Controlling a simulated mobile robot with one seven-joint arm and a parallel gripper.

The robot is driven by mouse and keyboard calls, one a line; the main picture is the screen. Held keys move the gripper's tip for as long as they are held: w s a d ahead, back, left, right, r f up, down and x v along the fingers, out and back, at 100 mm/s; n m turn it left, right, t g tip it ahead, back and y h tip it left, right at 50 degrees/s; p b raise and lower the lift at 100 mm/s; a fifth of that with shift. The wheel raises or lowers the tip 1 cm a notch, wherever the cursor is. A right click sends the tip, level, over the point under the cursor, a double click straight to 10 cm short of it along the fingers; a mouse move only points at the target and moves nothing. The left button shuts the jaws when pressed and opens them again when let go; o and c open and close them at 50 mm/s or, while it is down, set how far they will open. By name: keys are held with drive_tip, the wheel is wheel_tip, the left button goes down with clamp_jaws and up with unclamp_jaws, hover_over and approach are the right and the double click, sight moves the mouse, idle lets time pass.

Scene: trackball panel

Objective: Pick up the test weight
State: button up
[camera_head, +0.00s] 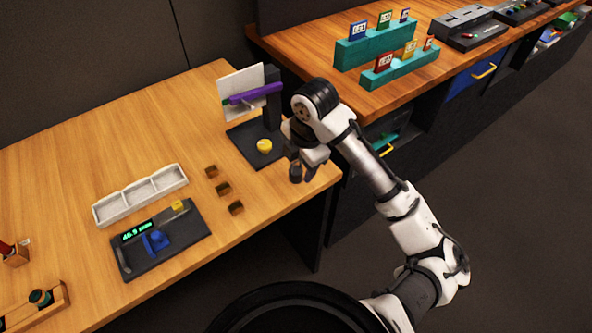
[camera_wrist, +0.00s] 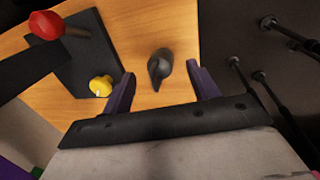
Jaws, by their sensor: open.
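A small dark grey weight, which looks like the test weight, stands on the wooden table near its right edge in the head view (camera_head: 296,173). In the wrist view the dark weight (camera_wrist: 160,66) shows against the wood, between and just beyond my two fingertips. My gripper (camera_head: 303,157) is close above the weight in the head view and partly covers it. In the wrist view my gripper (camera_wrist: 160,77) is open, with one purple finger on each side and nothing held. I cannot tell the exact height gap.
A black stand (camera_head: 243,150) with a yellow knob (camera_head: 264,146) is just left of my gripper. A red knob (camera_wrist: 47,25) shows in the wrist view. A white tray (camera_head: 140,194), a dark panel (camera_head: 165,245) and small brown blocks (camera_head: 223,189) lie farther left. The second bench (camera_head: 380,103) is right.

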sight(298, 171)
drive_tip(key=shift+w+a+f, duration=0.1)
drive_tip(key=shift+w+f, duration=0.05)
drive_tip(key=shift+f, duration=0.55)
drive_tip(key=shift+w+a+f, duration=0.1)
drive_tip(key=shift+f, duration=0.55)
drive_tip(key=c, duration=1.2)
drive_tip(key=shift+r, duration=0.15)
clamp_jaws()
wheel_tip(298, 171, up, 20)
drive_tip(key=shift+b, duration=0.4)
